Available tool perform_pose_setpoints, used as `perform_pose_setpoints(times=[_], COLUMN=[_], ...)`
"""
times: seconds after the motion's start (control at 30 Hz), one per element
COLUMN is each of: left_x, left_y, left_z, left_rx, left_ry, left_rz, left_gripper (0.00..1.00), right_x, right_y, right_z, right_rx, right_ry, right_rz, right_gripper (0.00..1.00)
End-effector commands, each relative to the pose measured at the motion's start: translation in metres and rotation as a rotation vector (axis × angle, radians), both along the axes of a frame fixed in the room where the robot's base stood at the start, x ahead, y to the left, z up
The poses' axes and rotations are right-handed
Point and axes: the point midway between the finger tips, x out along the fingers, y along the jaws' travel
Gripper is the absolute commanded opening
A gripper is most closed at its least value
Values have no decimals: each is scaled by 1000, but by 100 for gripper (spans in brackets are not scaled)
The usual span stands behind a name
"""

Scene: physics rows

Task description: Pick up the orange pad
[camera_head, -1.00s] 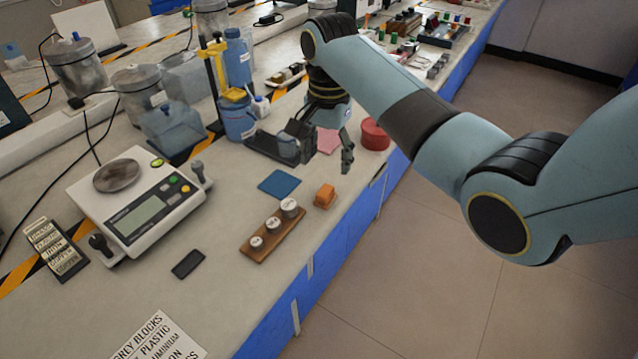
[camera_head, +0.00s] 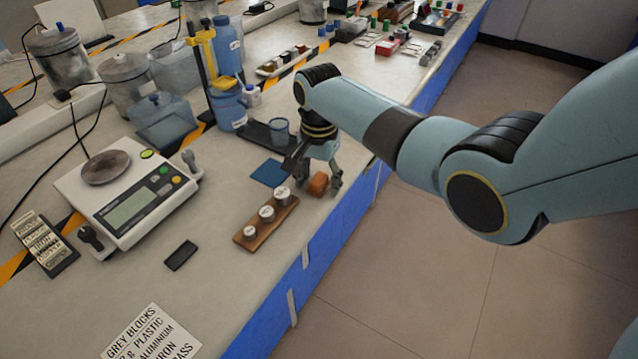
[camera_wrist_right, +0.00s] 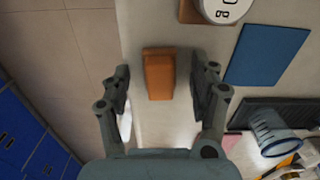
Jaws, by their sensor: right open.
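The orange pad (camera_head: 317,183) is a small block on the bench near its front edge. In the right wrist view the orange pad (camera_wrist_right: 159,74) lies between and a little beyond my open fingers. My right gripper (camera_head: 318,186) is just above and around it in the head view. The right gripper (camera_wrist_right: 160,85) also shows in the wrist view with its fingers spread on both sides and nothing held; I cannot tell whether they touch it. My left gripper is not in view.
A blue pad (camera_head: 268,173) lies beside the orange one. A wooden weight holder (camera_head: 262,232) with grey weights stands close by. A black tray (camera_head: 262,133) and a balance (camera_head: 130,200) are farther left. The bench edge drops to the floor on the right.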

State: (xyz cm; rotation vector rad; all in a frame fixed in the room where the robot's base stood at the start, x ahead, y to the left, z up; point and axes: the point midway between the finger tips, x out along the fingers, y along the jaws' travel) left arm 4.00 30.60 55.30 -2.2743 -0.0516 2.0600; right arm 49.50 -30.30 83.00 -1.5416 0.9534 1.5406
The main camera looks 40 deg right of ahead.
Motion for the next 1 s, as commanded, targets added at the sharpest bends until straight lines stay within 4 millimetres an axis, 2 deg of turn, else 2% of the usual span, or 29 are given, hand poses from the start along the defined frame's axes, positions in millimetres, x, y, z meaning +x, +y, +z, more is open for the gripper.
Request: perform_pose_setpoints(times=[0.07, 0.4, 0.77, 0.87, 1.0], left_x=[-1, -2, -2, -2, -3], left_y=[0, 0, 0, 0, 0], left_z=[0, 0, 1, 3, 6], left_rx=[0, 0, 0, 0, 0], left_ry=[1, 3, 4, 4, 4], left_rz=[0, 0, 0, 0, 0], left_gripper=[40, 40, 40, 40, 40], right_x=[0, 0, 0, 0, 1], right_y=[0, 0, 0, 0, -1], right_z=[0, 0, 7, 18, 43], right_rx=[0, 0, -1, 0, -1], right_ry=[0, 0, 0, -1, -4], right_rz=[0, 0, 0, 0, 0], right_gripper=[54, 10, 10, 10, 10])
